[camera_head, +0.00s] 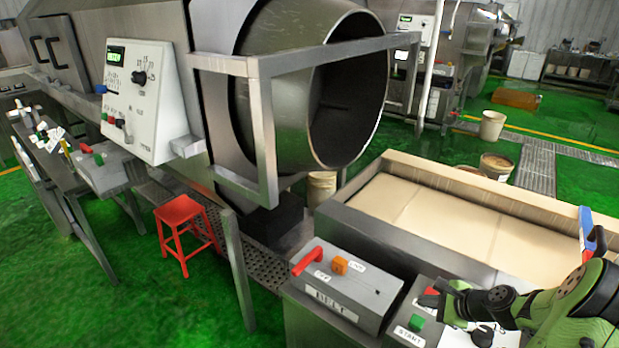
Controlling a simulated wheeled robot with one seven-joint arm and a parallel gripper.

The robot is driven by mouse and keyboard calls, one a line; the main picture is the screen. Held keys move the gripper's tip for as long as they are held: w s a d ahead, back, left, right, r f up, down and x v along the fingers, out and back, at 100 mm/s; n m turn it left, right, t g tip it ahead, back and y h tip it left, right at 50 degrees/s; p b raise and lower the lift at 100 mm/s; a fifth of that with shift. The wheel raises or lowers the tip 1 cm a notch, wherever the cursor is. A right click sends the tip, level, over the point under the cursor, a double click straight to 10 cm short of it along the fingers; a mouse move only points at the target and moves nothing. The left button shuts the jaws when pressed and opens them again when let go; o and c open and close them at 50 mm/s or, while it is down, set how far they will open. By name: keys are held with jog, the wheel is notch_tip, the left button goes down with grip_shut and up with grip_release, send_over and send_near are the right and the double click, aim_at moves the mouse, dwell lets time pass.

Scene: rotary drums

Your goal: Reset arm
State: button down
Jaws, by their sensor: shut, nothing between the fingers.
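My green and black arm reaches in from the lower right edge. My gripper (440,298) is at its left end, over the control box with the green START button (417,322). It is small and dark here, appears shut, and holds nothing that I can see. A red button (429,297) shows right beside its tip; I cannot tell whether they touch. The BELT box (345,290) with a red lever (307,262) and an orange knob (339,265) stands to its left, apart from my gripper.
A pale conveyor bed with a metal rim (400,246) lies behind the boxes. A large open drum (345,95) in a metal frame (262,130) stands at the centre. A red stool (185,225) is at left. Green floor (170,310) is open at the lower left.

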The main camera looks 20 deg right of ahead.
jog(key=s+a+r+n+g+h+b, duration=0.1)
jog(key=a+r+n+g, duration=0.1)
jog(key=a+r+n, duration=0.55)
jog(key=s+a+r+n+g+h, duration=0.15)
jog(key=a+r+n, duration=0.35)
jog(key=a, duration=0.5)
jog(key=s+a+r+n, duration=0.3)
jog(key=s+a+n, duration=0.1)
jog(key=s, duration=0.4)
jog(key=s+a+r+n+b, duration=0.1)
jog(key=s+a+r+n, duration=0.2)
jog(key=s+n, duration=0.3)
jog(key=shift+s+a+n+b, duration=0.35)
jog(key=shift+s+a, duration=0.55)
jog(key=shift+s, duration=0.35)
jog(key=shift+t+h, duration=0.25)
